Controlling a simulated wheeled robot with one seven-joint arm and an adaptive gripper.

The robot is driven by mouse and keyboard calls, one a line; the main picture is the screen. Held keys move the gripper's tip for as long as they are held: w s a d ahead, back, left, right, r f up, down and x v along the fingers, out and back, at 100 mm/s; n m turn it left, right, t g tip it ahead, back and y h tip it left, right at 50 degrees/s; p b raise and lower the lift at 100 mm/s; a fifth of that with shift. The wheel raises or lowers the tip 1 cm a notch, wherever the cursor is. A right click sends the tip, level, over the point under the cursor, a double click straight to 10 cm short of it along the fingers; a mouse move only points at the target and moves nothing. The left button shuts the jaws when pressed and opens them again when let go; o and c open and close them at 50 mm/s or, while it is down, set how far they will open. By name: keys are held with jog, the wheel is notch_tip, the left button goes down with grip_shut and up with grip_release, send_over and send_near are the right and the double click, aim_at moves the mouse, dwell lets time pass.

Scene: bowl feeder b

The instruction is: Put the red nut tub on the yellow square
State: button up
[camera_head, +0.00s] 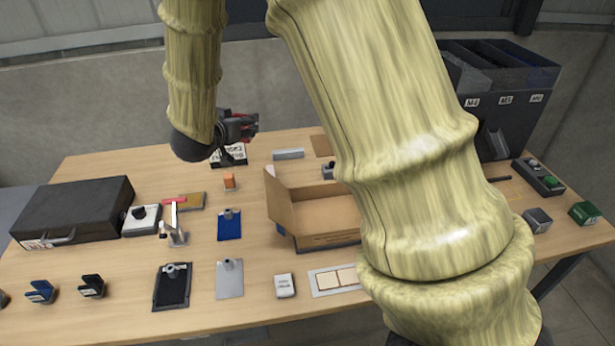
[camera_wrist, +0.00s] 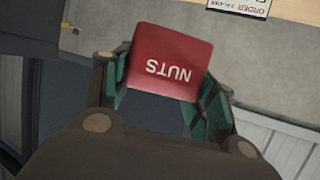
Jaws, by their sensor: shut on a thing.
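The red nut tub (camera_wrist: 168,62) fills the middle of the wrist view, its white NUTS label upside down there. My gripper (camera_wrist: 170,95) is shut on it, with a finger on each side. In the head view my gripper (camera_head: 246,126) is at the far side of the table, and only a small red part of the tub shows there. The tub is held up in the air. A mustard flat piece (camera_head: 191,201) lies left of centre, and a tan flat piece (camera_head: 321,146) lies at the back, partly hidden by my arm.
An open cardboard box (camera_head: 300,240) stands mid-table. A black case (camera_head: 75,208) lies at the left. Blue (camera_head: 229,231), black (camera_head: 172,293) and grey (camera_head: 229,283) clipboard-like plates lie in front. Dark bins (camera_head: 495,110) stand at the back right. A printed sign (camera_head: 232,157) lies near my gripper.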

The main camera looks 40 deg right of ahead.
jog(key=b, duration=0.4)
send_over(250, 201)
notch_tip(250, 201, down, 6)
notch_tip(250, 201, down, 19)
jog(key=shift+s, duration=0.1)
dwell(0.5)
jog(key=shift+f, duration=0.2)
jog(key=o, duration=1.1)
jog(key=shift+r, duration=0.15)
